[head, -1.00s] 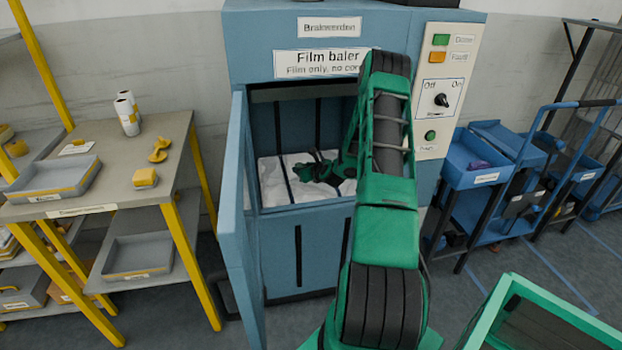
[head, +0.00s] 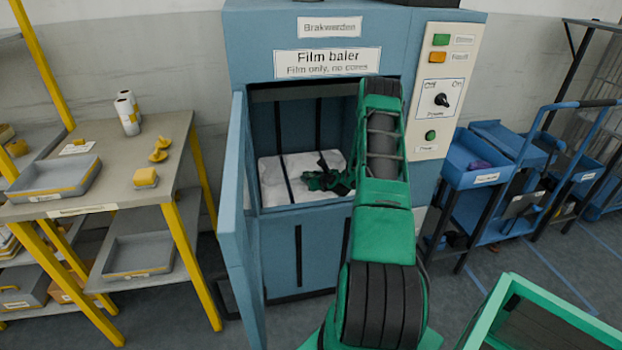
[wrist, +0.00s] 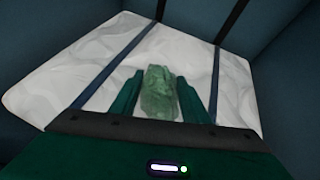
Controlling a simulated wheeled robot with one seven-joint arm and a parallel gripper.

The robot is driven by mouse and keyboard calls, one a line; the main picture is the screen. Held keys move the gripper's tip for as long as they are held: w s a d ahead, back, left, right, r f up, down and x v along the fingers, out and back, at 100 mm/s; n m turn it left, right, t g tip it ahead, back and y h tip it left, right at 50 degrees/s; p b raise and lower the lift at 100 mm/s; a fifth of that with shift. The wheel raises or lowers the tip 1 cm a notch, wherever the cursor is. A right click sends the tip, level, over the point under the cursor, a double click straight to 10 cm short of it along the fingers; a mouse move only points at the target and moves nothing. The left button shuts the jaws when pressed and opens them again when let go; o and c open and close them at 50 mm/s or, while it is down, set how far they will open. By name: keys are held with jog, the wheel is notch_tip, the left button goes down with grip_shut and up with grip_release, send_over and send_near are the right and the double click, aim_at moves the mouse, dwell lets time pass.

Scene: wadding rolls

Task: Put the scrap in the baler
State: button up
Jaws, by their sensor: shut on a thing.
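The film baler (head: 327,228) is a blue cabinet with its door (head: 236,230) swung open to the left. Inside its chamber lies a strapped white bale (head: 275,181), which fills the wrist view (wrist: 60,85). My gripper (head: 322,172) is inside the chamber, above the bale. In the wrist view my gripper (wrist: 160,98) is shut on a crumpled pale green scrap (wrist: 160,92). The scrap is seen over the white surface; I cannot tell whether it touches it. In the head view the scrap is too small to make out.
A control panel (head: 438,90) with lamps and a knob is on the baler's right. A workbench (head: 110,160) with a tray (head: 55,178) and yellow items stands at left. Blue trolleys (head: 480,180) stand at right. A green-framed bin (head: 540,315) is at front right.

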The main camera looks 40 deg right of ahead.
jog(key=shift+f, duration=0.1)
jog(key=o, duration=1.2)
